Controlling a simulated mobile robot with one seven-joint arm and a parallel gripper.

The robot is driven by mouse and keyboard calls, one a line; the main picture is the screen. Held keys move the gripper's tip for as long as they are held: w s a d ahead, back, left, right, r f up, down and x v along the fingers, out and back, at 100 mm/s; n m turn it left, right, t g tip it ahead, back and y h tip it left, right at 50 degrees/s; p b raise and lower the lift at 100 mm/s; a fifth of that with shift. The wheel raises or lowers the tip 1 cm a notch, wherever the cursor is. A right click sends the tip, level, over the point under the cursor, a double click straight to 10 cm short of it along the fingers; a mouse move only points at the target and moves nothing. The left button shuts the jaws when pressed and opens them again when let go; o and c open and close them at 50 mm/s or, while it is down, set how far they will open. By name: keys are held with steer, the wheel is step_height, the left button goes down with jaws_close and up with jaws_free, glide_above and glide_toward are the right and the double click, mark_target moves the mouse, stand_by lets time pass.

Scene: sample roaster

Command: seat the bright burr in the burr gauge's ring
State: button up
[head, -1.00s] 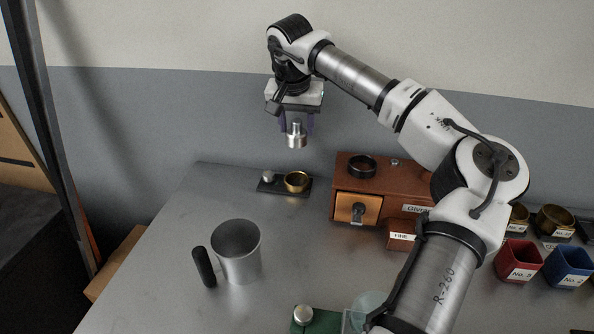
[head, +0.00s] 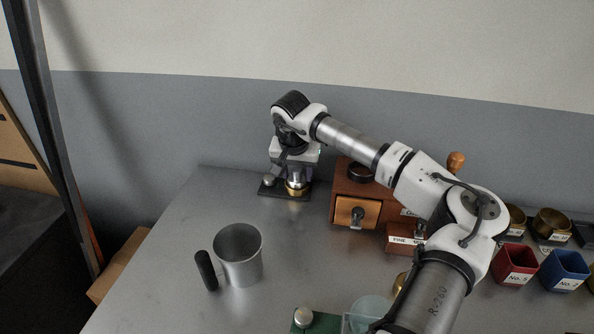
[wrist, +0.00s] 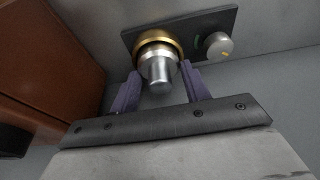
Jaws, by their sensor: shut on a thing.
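The bright burr (head: 295,174) is a stepped silver piece, held upright beneath my gripper (head: 296,179). In the wrist view the purple fingers close on both sides of the bright burr (wrist: 159,68). The burr gauge is a dark plate (head: 270,191) with a brass ring (head: 297,191) and a small silver knob, at the back of the table. The burr is at the brass ring (wrist: 151,36), its wide end overlapping the ring's opening in the wrist view. How deep it sits in the ring is hidden.
A brown wooden box (head: 344,184) with an orange-fronted drawer stands close to the right of the gauge. A metal cup (head: 240,262) with a black handle stands in front. The grey wall is close behind. The table between cup and gauge is clear.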

steer(key=shift+f, duration=0.2)
steer(key=o, duration=1.2)
steer(key=shift+r, duration=0.15)
steer(key=b+v, duration=0.1)
steer(key=v, duration=1.1)
steer(key=shift+r+b, duration=0.15)
steer(key=shift+b, duration=0.15)
